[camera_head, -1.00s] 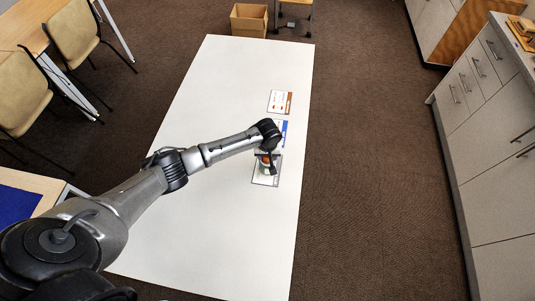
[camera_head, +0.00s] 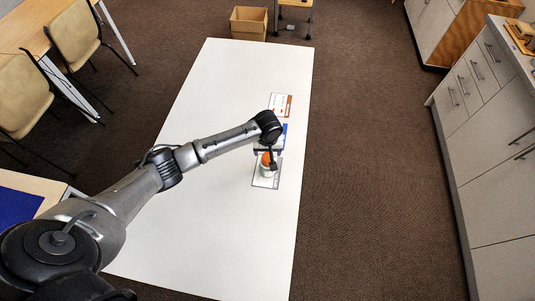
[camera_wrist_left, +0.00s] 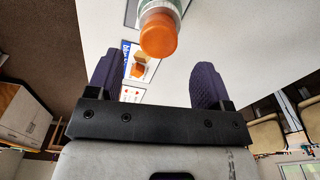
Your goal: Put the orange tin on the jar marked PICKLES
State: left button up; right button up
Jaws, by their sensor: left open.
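The orange tin (camera_head: 266,159) sits on top of a pale jar with some green on it (camera_head: 265,171). In the left wrist view the orange tin (camera_wrist_left: 158,36) is in line with the jar (camera_wrist_left: 163,6), end to end and seemingly touching. The jar's lettering cannot be read. My left gripper (camera_head: 266,152) is close to the tin on its far side in the head view. In the left wrist view its two fingers (camera_wrist_left: 157,62) are spread apart with nothing between them, and the tin shows beyond their tips. My right gripper is not in view.
The jar stands on a printed card (camera_head: 259,183) on the white table (camera_head: 225,215). A blue-edged card (camera_wrist_left: 145,58) and a brown-edged card (camera_head: 280,105) lie farther along. The rest of the tabletop is clear. A cardboard box (camera_head: 248,24) stands beyond the table.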

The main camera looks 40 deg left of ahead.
aim_at(268, 159)
pick_arm(q)
notch_tip(268, 159, up, 6)
jog(key=s+d+f+m+t+h, duration=0.1)
jog(key=s+d+f+m, duration=0.2)
jog(key=s+d, duration=0.35)
jog(key=s+d+f+m+h, duration=0.1)
jog(key=s+d+f+m, duration=0.2)
jog(key=s+d, duration=0.4)
jog(key=s+a+r+m+t, duration=0.1)
jog(key=s+r+m, duration=0.1)
jog(key=s, duration=0.7)
jog(key=s+a+r+m+t+y, duration=0.1)
jog(key=s+r+m, duration=0.1)
jog(key=s, duration=0.6)
jog(key=shift+s+a+r+p, duration=0.3)
jog(key=shift+s+r, duration=0.1)
jog(key=shift+r, duration=0.35)
